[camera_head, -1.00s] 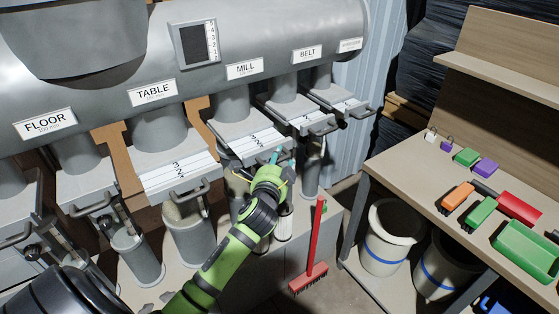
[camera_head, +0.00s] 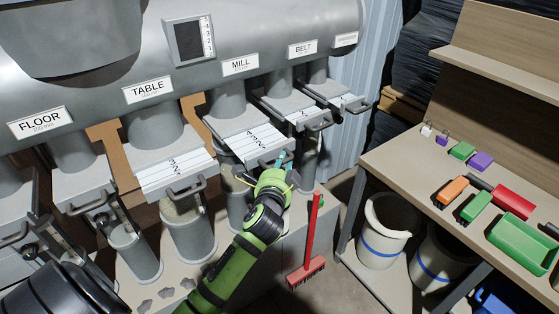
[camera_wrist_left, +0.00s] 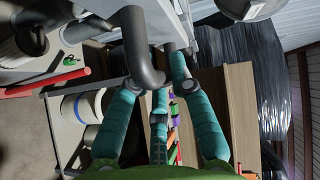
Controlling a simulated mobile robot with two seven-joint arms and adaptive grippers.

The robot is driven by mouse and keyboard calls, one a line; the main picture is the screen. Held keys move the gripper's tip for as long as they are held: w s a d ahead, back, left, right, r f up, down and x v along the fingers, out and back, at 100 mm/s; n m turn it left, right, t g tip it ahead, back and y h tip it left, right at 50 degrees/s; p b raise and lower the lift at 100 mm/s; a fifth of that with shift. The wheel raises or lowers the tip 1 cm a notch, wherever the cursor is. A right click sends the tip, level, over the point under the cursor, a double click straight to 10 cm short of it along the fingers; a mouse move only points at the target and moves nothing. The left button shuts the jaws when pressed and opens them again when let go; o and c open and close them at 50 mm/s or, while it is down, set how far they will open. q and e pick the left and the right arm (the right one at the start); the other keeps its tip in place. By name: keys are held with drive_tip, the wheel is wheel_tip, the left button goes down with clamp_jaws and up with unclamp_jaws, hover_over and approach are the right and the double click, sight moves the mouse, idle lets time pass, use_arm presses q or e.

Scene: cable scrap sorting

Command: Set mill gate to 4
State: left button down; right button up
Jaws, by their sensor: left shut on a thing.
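The mill gate (camera_head: 252,138) is a grey slide plate with a white numbered scale under the MILL label (camera_head: 240,65). It is drawn out, with several scale marks showing; the small digits are hard to read exactly. My left gripper (camera_head: 281,162) is at the gate's front edge, its teal fingers shut on the gate handle. In the left wrist view the grey curved handle (camera_wrist_left: 142,50) passes between the teal fingers (camera_wrist_left: 158,78). The fingers partly hide the handle in the head view. My right gripper is not in view.
The table gate (camera_head: 175,170) is at left and the belt gate (camera_head: 295,108) at right, close beside the mill gate. A red broom (camera_head: 309,252) stands below right. A bench (camera_head: 405,160) with scrap pieces and a green tray (camera_head: 520,243) is at right, white buckets (camera_head: 385,240) underneath.

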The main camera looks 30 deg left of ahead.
use_arm(q)
drive_tip(key=c, duration=1.1)
unclamp_jaws()
drive_tip(key=shift+d+f, duration=0.1)
drive_tip(key=shift+d, duration=0.2)
drive_tip(key=v, duration=1.2)
drive_tip(key=shift+s, duration=0.1)
drive_tip(key=s+d+f+n+g+h, duration=0.1)
drive_tip(key=s+d+f+g+h, duration=0.1)
drive_tip(key=f, duration=0.9)
drive_tip(key=s+d+f+g+h, duration=0.1)
drive_tip(key=s+d+f+g, duration=0.1)
drive_tip(key=f, duration=0.9)
drive_tip(key=s+d+f+n+g+h, duration=0.1)
drive_tip(key=s+d+f+g+h, duration=0.1)
drive_tip(key=f, duration=1)
drive_tip(key=s+f+n+g+h, duration=0.1)
drive_tip(key=s+f+n+g, duration=0.25)
drive_tip(key=s+f, duration=0.95)
drive_tip(key=s+f+n+g, duration=0.2)
drive_tip(key=s+f, duration=0.1)
drive_tip(key=s, duration=0.6)
drive_tip(key=s+f+n+g, duration=0.2)
drive_tip(key=s+f, duration=0.2)
drive_tip(key=s, duration=0.5)
drive_tip(key=shift+s+a+f+g, duration=0.2)
drive_tip(key=shift+a+f+g, duration=0.15)
drive_tip(key=shift+a, duration=0.1)
